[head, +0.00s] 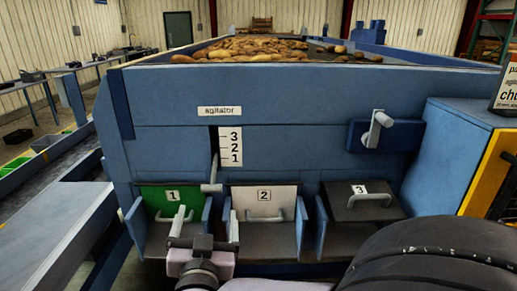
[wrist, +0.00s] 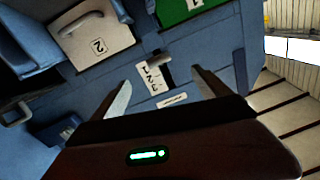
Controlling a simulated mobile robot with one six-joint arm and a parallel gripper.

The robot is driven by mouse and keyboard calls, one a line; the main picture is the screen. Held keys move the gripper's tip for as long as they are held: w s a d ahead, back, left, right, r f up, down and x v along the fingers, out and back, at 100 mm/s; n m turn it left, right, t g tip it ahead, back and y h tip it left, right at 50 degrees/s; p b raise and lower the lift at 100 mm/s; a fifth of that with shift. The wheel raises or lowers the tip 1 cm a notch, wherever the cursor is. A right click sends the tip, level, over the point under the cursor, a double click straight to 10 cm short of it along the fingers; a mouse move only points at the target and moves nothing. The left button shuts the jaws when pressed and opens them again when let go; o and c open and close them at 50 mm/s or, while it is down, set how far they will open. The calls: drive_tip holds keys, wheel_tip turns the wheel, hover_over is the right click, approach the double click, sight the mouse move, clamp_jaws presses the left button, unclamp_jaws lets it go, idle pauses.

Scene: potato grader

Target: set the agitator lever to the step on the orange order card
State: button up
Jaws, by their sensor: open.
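The agitator lever (head: 211,187) is a grey handle on a thin stem in a dark slot on the blue front panel. Its handle sits at the low end, below the 1 mark. The white scale (head: 230,146) beside the slot reads 3, 2, 1 from top to bottom. My gripper (head: 205,216) is open and empty, a little below and in front of the lever. In the wrist view the lever (wrist: 158,60) lies ahead, between the lines of my open fingers (wrist: 160,78). A card (head: 506,94) at the right edge is cut off; its step cannot be read.
Below the panel are a green flap 1 (head: 160,201), a white flap 2 (head: 252,200) and a dark flap 3 (head: 350,202), each with a handle. A grey crank (head: 377,129) juts out at right. Potatoes (head: 250,49) lie on top. A conveyor (head: 50,215) runs at left.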

sight(212, 188)
drive_tip(key=w, duration=0.4)
drive_tip(key=w+a, duration=0.1)
drive_tip(key=w, duration=0.8)
drive_tip(key=shift+w+a+b, duration=0.15)
drive_tip(key=shift+a+b, duration=0.15)
drive_tip(key=shift+b, duration=0.1)
drive_tip(key=c, duration=1.9)
drive_tip(key=shift+r, duration=0.1)
clamp_jaws()
